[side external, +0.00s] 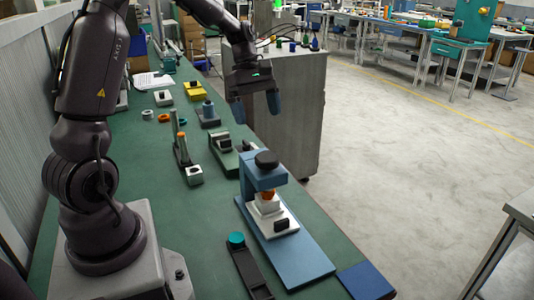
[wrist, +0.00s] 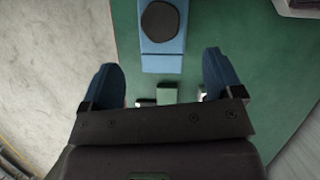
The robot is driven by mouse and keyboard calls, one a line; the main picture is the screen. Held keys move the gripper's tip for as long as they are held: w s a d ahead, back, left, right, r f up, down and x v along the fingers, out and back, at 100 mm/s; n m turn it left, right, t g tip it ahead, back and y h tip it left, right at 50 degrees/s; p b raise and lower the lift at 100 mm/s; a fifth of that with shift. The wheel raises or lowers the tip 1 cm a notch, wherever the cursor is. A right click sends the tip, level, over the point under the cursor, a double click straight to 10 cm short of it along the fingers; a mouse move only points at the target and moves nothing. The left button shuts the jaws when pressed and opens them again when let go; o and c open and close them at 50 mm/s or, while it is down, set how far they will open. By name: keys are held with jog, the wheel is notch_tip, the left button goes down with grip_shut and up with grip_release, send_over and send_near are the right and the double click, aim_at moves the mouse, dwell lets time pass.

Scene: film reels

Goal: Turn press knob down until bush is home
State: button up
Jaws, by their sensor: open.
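The press is a blue frame (side external: 250,182) on a long blue base, with a black knob (side external: 266,159) on top. The black knob also shows at the top of the wrist view (wrist: 160,21). Under the frame an orange bush (side external: 268,194) sits on a white block (side external: 270,216); how deep it sits is too small to tell. My gripper (side external: 256,106) is open and empty, with blue fingertips apart. It hangs above and behind the press in the side view, clear of the knob. In the wrist view the fingers (wrist: 163,88) spread wide, with the knob ahead of them.
On the green bench (side external: 200,230), a green fixture (side external: 228,145), a black stand with an orange-topped post (side external: 182,150) and a yellow block (side external: 194,89) stand behind the press. A black strip with a teal knob (side external: 236,240) lies in front. A grey cabinet (side external: 295,110) stands beside the bench.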

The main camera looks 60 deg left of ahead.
aim_at(268, 157)
jog(key=x, duration=1)
jog(key=shift+f, duration=0.15)
jog(key=c, duration=0.9)
